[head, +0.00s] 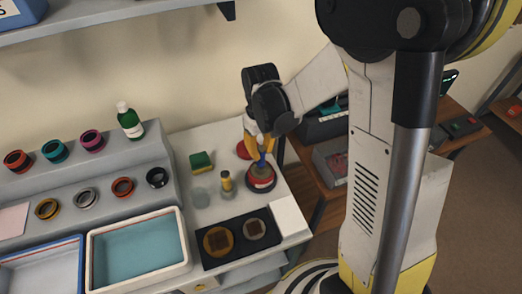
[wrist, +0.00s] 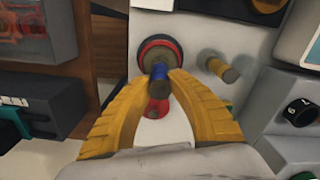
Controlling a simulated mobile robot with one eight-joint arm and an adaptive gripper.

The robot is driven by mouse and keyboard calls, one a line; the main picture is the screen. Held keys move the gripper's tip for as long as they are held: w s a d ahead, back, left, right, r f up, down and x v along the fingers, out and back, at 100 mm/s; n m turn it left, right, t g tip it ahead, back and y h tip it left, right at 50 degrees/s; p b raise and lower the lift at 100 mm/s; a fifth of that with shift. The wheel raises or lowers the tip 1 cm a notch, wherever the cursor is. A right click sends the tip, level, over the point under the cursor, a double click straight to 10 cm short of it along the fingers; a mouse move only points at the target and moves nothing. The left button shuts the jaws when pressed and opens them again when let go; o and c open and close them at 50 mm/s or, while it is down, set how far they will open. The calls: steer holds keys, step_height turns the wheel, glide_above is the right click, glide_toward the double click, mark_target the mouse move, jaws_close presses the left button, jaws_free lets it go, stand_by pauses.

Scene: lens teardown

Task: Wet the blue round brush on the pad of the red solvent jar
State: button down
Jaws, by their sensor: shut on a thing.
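The blue round brush (head: 261,162) is held upright, pointing down, between the yellow fingers of my gripper (head: 257,140). In the wrist view the brush (wrist: 158,72) shows as a blue piece between the fingertips (wrist: 160,84). The red solvent jar (head: 261,183), with a red band and dark body, stands directly under the brush near the right edge of the worktop. It also shows in the wrist view (wrist: 159,45). The brush's lower end overlaps the jar's top; I cannot tell if it touches the pad. The pad is mostly hidden.
A small yellow-topped jar (head: 226,181) stands left of the red jar, near a green-yellow sponge (head: 202,161). A red object (head: 243,150) is partly hidden behind my gripper. A black tray (head: 212,262) with two discs and a white sheet (head: 290,219) lie in front.

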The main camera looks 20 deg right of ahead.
steer(key=shift+r+p, duration=2.2)
steer(key=shift+r, duration=1.15)
steer(key=shift+f, duration=0.1)
